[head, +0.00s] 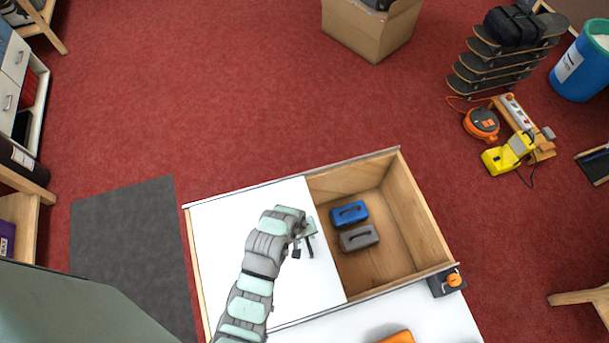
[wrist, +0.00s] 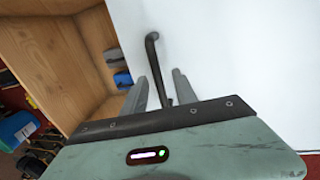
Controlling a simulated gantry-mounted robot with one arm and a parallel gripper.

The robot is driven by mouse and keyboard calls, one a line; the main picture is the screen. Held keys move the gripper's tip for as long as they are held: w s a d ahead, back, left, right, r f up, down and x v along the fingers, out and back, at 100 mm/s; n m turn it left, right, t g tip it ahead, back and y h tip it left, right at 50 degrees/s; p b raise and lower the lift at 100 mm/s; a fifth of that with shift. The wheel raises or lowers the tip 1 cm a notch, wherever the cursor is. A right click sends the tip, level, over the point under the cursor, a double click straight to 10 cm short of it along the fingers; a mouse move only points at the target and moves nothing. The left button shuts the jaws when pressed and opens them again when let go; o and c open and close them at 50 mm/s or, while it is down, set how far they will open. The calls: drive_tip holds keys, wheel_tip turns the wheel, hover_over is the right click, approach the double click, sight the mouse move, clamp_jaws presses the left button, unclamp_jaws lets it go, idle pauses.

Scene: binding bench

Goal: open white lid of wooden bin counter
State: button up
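The wooden bin counter (head: 421,213) stands in the middle of the head view. Its flat white lid (head: 230,230) covers the left part of the top, and the right part is open, showing the wooden inside. A dark bar handle (head: 310,247) is on the lid near its right edge. My gripper (head: 304,236) is at this handle. In the wrist view, the handle (wrist: 153,52) rises from between the two grey fingers of my gripper (wrist: 160,82), against the white lid (wrist: 230,50). The fingers are apart, with gaps visible beside the handle.
Inside the open part lie a blue case (head: 349,212) and a grey case (head: 359,238). A dark device with an orange knob (head: 453,281) sits at the bin's right front corner. A white surface (head: 420,315) with an orange item (head: 397,337) is in front. Red floor surrounds the bin.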

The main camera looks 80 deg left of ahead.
wheel_tip(320, 180, up, 11)
drive_tip(key=s+b, duration=0.1)
drive_tip(key=s, duration=0.1)
drive_tip(key=shift+f, duration=0.2)
idle(0.4)
idle(0.4)
